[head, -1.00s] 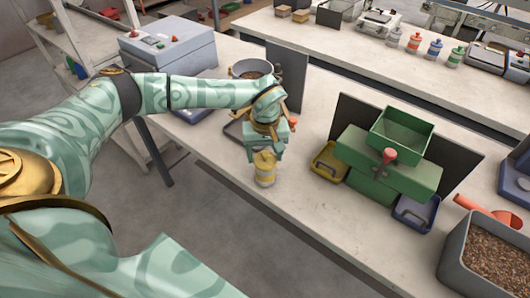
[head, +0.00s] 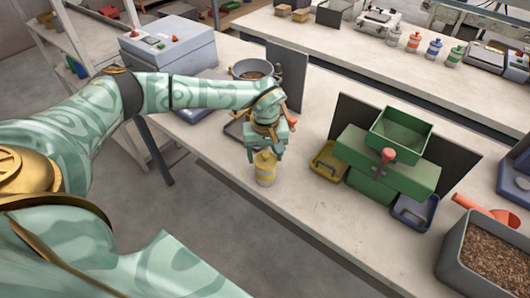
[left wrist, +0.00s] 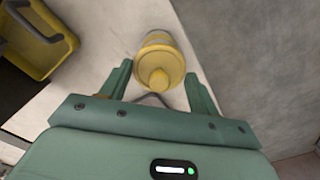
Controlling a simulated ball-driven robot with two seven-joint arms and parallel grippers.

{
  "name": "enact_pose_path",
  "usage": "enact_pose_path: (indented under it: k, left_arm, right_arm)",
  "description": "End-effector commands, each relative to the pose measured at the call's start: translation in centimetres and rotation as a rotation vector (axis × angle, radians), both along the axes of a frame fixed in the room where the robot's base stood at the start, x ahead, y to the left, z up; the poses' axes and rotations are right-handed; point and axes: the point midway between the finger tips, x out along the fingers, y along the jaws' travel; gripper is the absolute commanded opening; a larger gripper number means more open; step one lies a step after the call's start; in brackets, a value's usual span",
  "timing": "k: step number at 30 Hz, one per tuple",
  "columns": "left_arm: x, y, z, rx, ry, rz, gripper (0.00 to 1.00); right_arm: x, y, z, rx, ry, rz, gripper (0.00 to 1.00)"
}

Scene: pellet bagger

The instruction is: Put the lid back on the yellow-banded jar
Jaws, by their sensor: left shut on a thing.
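The yellow-banded jar (head: 265,176) stands upright near the front edge of the bench, below my left gripper (head: 264,153). Its yellow lid (head: 264,160) is at the jar's mouth, under the gripper. In the left wrist view the lid (left wrist: 158,62) with its round knob lies between the fingers of my left gripper (left wrist: 158,80), in line with the jar. The gripper is shut on the lid. I cannot tell whether the lid is fully seated or slightly above the rim. My right gripper is not in view.
A green bagging machine (head: 385,165) stands right of the jar, with a yellow tray (head: 329,160) and a blue tray (head: 414,212) beside it. A grey bin (head: 457,240) of pellets is at right.

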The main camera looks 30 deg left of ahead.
Motion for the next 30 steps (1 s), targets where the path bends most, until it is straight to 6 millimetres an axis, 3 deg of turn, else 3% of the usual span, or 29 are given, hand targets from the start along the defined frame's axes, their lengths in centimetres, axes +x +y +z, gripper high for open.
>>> enact_pose_path:
  k: [12,13,15,21,23,30]
  left_arm:
    - [0.01,0.00,-0.01,0.000,0.000,0.000,0.40]
    - [0.01,0.00,-0.01,0.000,0.000,0.000,0.69]
    - [0.01,0.00,-0.01,0.000,0.000,0.000,0.86]
    - [0.01,0.01,-0.01,0.000,0.000,0.000,0.86]
    - [0.01,0.01,-0.02,0.000,0.000,0.000,1.00]
    - [0.01,0.01,0.04,0.000,0.000,0.000,1.00]
  right_arm:
    - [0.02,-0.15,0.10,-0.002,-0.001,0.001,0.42]
    - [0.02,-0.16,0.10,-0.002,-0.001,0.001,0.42]
    - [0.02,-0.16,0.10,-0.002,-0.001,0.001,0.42]
    - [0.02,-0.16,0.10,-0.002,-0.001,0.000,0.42]
    - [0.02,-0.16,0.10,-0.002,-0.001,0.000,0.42]
    - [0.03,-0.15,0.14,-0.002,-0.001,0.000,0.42]
